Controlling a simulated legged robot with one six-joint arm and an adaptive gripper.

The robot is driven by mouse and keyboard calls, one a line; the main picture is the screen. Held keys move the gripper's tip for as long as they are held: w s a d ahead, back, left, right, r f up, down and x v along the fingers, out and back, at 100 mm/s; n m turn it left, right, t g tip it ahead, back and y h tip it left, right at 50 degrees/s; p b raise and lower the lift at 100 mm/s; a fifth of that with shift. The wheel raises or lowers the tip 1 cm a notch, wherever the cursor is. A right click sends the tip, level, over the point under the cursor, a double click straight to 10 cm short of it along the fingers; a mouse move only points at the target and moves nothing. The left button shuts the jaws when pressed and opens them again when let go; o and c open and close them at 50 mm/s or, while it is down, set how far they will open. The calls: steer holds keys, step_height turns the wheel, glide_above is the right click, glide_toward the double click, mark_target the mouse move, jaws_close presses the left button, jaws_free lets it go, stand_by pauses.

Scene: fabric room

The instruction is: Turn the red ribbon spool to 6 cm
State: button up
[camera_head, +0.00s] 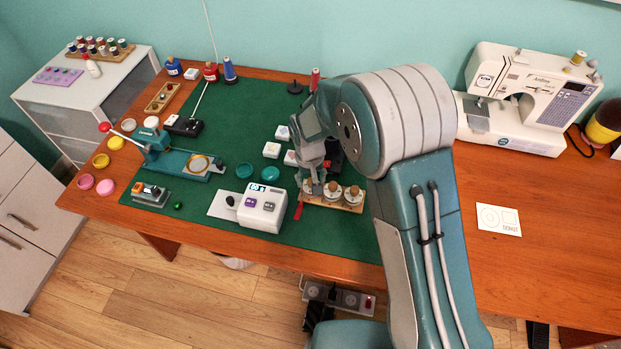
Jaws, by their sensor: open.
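A wooden rack (346,207) stands on the green mat near the table's front edge. It holds a few pale round spools with brown knobs; the middle one (333,191) and the right one (352,196) show clearly. A narrow red strip (298,211) lies at the rack's left end. I cannot tell which spool carries red ribbon, and no length mark is readable. My gripper (317,187) is open and points down at the rack's left end. Its fingers partly cover the left spool; I cannot tell whether they touch it.
A white device with a display (262,208) stands just left of the rack. White blocks (271,150) and teal round dishes (245,170) lie behind it. A teal press (175,158) stands further left. A sewing machine (525,95) is at right. The front right tabletop is mostly clear.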

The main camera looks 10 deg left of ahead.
mark_target(311, 180)
step_height(311, 180, up, 12)
steer(key=shift+a+f, duration=0.2)
steer(key=shift+a, duration=0.05)
stand_by(0.4)
steer(key=s+d+r+m+t+y, duration=0.1)
steer(key=s+d+r+m+t, duration=0.35)
steer(key=d+r, duration=1.15)
steer(key=s+d+r, duration=0.1)
steer(key=s+d, duration=1.1)
steer(key=s, duration=0.4)
steer(key=shift+r+m+t+h, duration=0.2)
steer(key=shift+m+t+h, duration=0.1)
steer(key=shift+m+t, duration=0.15)
